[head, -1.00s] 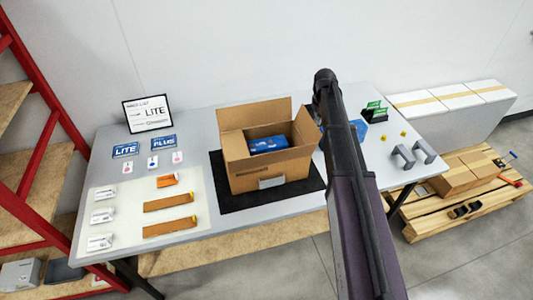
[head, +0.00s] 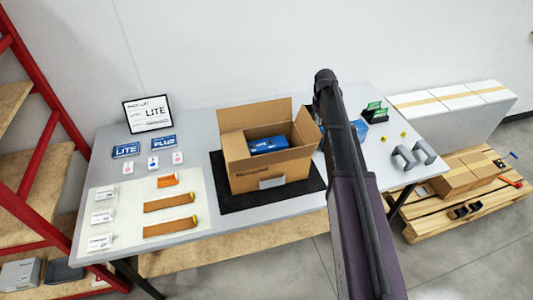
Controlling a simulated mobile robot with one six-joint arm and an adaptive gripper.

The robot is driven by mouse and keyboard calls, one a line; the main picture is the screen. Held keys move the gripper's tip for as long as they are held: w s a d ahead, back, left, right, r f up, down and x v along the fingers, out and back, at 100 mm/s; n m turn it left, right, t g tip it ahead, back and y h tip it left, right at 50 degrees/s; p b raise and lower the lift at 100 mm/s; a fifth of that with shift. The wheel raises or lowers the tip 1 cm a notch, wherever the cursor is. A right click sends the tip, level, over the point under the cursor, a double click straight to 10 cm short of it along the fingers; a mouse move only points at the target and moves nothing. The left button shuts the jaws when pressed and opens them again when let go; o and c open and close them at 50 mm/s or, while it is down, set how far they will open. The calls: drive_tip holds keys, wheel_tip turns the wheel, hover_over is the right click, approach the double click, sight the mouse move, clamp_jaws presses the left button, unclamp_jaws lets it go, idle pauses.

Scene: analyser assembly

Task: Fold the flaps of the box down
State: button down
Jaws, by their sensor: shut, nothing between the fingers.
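The brown cardboard box (head: 245,183) stands open on a black mat (head: 225,200) on the table. Its back flap (head: 255,113) stands up, and the left flap (head: 233,146) and right flap (head: 305,130) also stand up, tilted. I cannot tell the front flap apart from the front wall. A blue package (head: 268,145) lies inside the box, partly hidden by the walls. My dark arm crosses the picture to the right of the box. My gripper cannot be seen; the arm may hide it.
A sign (head: 148,114), blue cards (head: 163,143) and small tags stand left of the box. A pale mat (head: 125,205) holds white packets and brown strips. Grey brackets (head: 412,157) and green parts (head: 374,110) lie at the right. A red rack (head: 40,155) borders the left.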

sight(308, 126)
drive_tip(key=shift+s+a+r+p, duration=0.2)
drive_tip(key=shift+a+r+p, duration=0.05)
drive_tip(key=shift+a, duration=0.4)
drive_tip(key=shift+s+a+r+p, duration=0.25)
drive_tip(key=shift+a+r+p, duration=0.05)
drive_tip(key=shift+a, duration=0.3)
drive_tip(key=shift+s+a+r+p, duration=0.2)
drive_tip(key=shift+a+r+p, duration=0.05)
drive_tip(key=shift+a, duration=0.4)
drive_tip(key=shift+s+a, duration=0.25)
drive_tip(key=shift+a, duration=0.5)
drive_tip(key=shift+s+a, duration=0.2)
drive_tip(key=shift+a, duration=0.5)
drive_tip(key=shift+s+a+f+b, duration=0.25)
drive_tip(key=shift+a, duration=0.45)
drive_tip(key=shift+s+a+f+b, duration=0.2)
drive_tip(key=shift+a, duration=0.45)
